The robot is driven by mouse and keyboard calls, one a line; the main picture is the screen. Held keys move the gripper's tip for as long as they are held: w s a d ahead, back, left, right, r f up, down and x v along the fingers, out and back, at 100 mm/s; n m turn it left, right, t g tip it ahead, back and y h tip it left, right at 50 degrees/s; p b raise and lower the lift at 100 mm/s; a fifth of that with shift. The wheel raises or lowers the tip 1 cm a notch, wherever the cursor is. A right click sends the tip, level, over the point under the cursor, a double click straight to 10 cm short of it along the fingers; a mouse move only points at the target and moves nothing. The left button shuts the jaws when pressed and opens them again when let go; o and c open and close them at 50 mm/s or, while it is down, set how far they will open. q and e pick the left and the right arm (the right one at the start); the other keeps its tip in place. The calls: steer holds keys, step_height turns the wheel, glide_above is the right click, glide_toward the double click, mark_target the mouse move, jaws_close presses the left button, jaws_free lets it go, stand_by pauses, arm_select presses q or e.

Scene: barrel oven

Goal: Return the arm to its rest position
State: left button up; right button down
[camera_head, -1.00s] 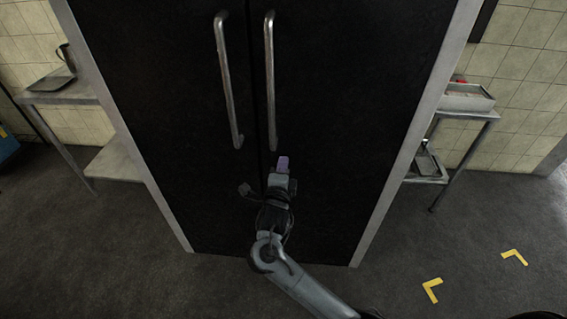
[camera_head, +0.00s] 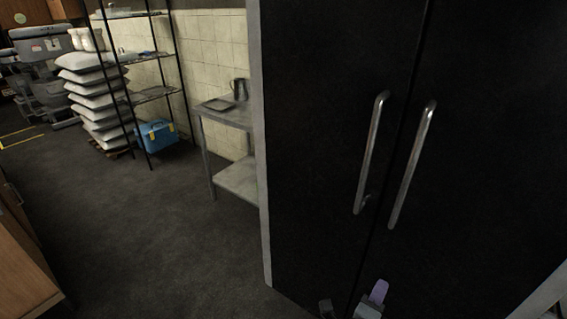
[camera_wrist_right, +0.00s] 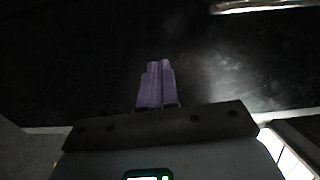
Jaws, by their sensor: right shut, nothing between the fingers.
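My right gripper (camera_head: 379,291) shows at the bottom edge of the head view, in front of the lower part of the black double doors (camera_head: 320,130). Its purple fingers also show in the right wrist view (camera_wrist_right: 155,84), side by side and shut with nothing between them. The gripper is below the two vertical metal door handles (camera_head: 372,150) and apart from them. Both doors appear closed. Most of my right arm is out of the head view. My left gripper is not in view.
A metal side table (camera_head: 228,115) with a jug and a tray stands left of the doors. Farther left are a wire shelf (camera_head: 150,95), a blue box (camera_head: 156,137) and stacked white sacks (camera_head: 92,100). A wooden cabinet (camera_head: 22,265) is at lower left. The dark floor between is clear.

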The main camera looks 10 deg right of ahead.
steer(key=s+d+f+n+y+p, duration=0.3)
steer(key=s+f+n, duration=0.15)
steer(key=s, duration=0.25)
steer(key=s+a+f+n+g+y+p, duration=0.15)
steer(key=s+a+n+g+y, duration=0.35)
steer(key=s+n, duration=0.5)
steer(key=s+a+f+n+g+y+p, duration=0.1)
steer(key=s+a+n+g+y+p, duration=0.3)
steer(key=n, duration=1.1)
step_height(320, 180, up, 37)
steer(key=s+a+y+p, duration=0.1)
steer(key=a+p, duration=0.1)
steer(key=p, duration=3.2)
steer(key=shift+s+a+t+p, duration=0.15)
steer(key=shift+t+p, duration=0.15)
steer(key=shift+p, duration=0.05)
steer(key=shift+r, duration=0.1)
